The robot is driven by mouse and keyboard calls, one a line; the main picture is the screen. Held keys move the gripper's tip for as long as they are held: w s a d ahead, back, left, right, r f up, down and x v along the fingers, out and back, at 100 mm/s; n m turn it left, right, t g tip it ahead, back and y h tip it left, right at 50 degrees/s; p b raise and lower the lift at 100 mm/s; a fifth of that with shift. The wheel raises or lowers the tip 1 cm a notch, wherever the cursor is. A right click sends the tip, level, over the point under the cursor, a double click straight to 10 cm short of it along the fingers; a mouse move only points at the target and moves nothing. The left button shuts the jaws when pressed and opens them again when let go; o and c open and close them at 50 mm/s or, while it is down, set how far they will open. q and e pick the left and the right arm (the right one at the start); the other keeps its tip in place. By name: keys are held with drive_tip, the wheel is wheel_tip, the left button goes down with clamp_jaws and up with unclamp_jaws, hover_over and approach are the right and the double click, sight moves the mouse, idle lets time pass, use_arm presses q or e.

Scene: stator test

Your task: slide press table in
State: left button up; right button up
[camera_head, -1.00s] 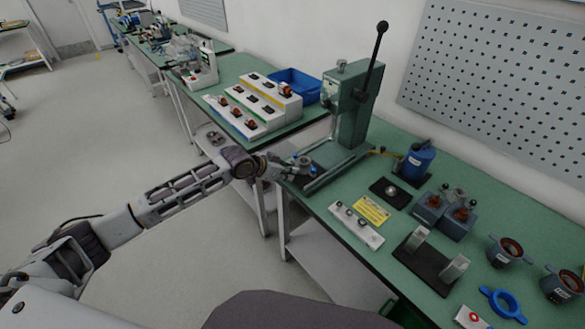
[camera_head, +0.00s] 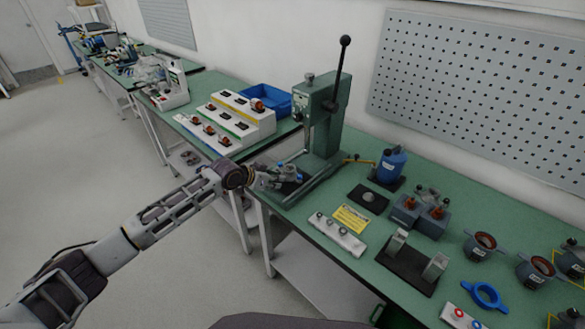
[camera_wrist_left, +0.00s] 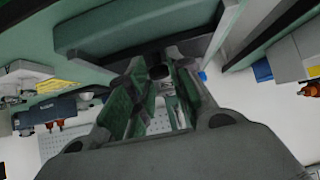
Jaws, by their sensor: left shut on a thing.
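The green arbor press (camera_head: 325,112) stands on the bench with its black lever raised. Its sliding press table (camera_head: 290,187) is a small dark plate low between the two rails at the press's front, with a grey and blue part on it. My left gripper (camera_head: 266,178) reaches in from the left and is shut on the front of the press table. The exact grip is hidden in the head view. In the wrist view the fingers (camera_wrist_left: 160,85) are close under a green surface, and what lies between them is unclear. My right gripper is out of view.
A stepped white rack (camera_head: 232,122) and a blue bin (camera_head: 265,100) stand left of the press.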

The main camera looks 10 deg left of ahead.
sight(292, 166)
use_arm(q)
drive_tip(key=shift+w+d, duration=0.45)
drive_tip(key=shift+w, duration=0.05)
drive_tip(key=shift+w+d+b, duration=0.3)
drive_tip(key=shift+w+d, duration=0.55)
drive_tip(key=shift+w, duration=0.25)
drive_tip(key=shift+w+d, duration=0.6)
drive_tip(key=shift+w, duration=0.2)
drive_tip(key=shift+w+d+b, duration=0.45)
drive_tip(key=shift+w+d, duration=0.05)
drive_tip(key=shift+w, duration=0.2)
drive_tip(key=shift+w+d+b, duration=0.4)
drive_tip(key=shift+w+d, duration=0.1)
drive_tip(key=shift+w, duration=0.15)
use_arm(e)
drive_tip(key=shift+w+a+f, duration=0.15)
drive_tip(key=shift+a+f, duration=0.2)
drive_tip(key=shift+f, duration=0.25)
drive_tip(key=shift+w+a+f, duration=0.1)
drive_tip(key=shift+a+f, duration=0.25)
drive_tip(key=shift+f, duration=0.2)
use_arm(q)
drive_tip(key=o, duration=0.5)
